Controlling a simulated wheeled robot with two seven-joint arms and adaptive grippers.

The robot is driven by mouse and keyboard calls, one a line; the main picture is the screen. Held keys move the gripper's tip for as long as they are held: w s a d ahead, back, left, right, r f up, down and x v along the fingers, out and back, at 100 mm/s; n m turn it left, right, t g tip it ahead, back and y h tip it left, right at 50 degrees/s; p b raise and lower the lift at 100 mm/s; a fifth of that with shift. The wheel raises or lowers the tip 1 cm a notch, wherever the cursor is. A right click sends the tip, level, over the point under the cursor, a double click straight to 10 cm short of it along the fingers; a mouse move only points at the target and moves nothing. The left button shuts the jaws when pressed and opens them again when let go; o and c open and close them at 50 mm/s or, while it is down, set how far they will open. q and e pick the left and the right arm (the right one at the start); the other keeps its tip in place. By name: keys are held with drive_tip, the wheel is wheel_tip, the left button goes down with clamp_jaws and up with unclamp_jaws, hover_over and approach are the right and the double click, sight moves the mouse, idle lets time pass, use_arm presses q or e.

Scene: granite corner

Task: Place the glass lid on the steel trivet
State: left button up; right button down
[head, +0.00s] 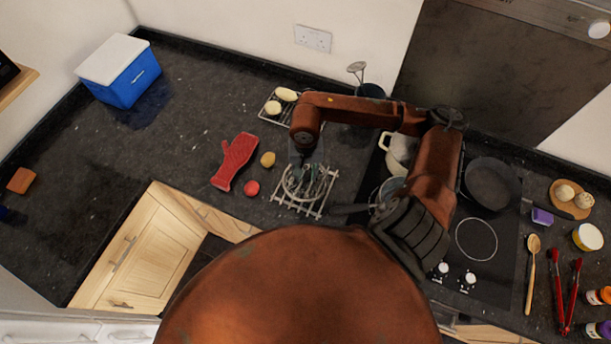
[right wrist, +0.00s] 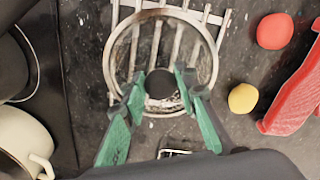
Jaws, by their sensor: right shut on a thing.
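The glass lid (right wrist: 186,45) is round and clear, with a pale metal rim and a dark knob. My right gripper (right wrist: 164,88) is shut on the knob, its green fingers on either side. In the head view this gripper (head: 309,172) is over the steel trivet, and the lid (head: 289,186) shows below it, partly hidden by the fingers. The steel trivet (head: 301,209) is a pale slatted rack on the dark counter. Its bars (right wrist: 217,19) show through and around the lid. I cannot tell whether lid and trivet touch. My left gripper is out of view.
A red mitt (head: 235,161), a yellow ball-like item (head: 267,159) and a red one (head: 251,188) lie left of the trivet. A rack (head: 272,107) with pale food is behind. The hob with pots and a pan (head: 490,184) is right. The left counter is mostly clear.

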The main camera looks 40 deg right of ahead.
sight(305, 174)
drive_tip(key=shift+w+f, duration=0.15)
drive_tip(key=shift+f, duration=0.1)
wheel_tip(305, 174, down, 2)
drive_tip(key=shift+w+f+p, duration=0.1)
drive_tip(key=shift+p, duration=0.55)
drive_tip(key=shift+d+f, duration=0.15)
drive_tip(key=shift+f, duration=0.6)
drive_tip(key=c, duration=1.5)
unclamp_jaws()
drive_tip(key=shift+r, duration=0.1)
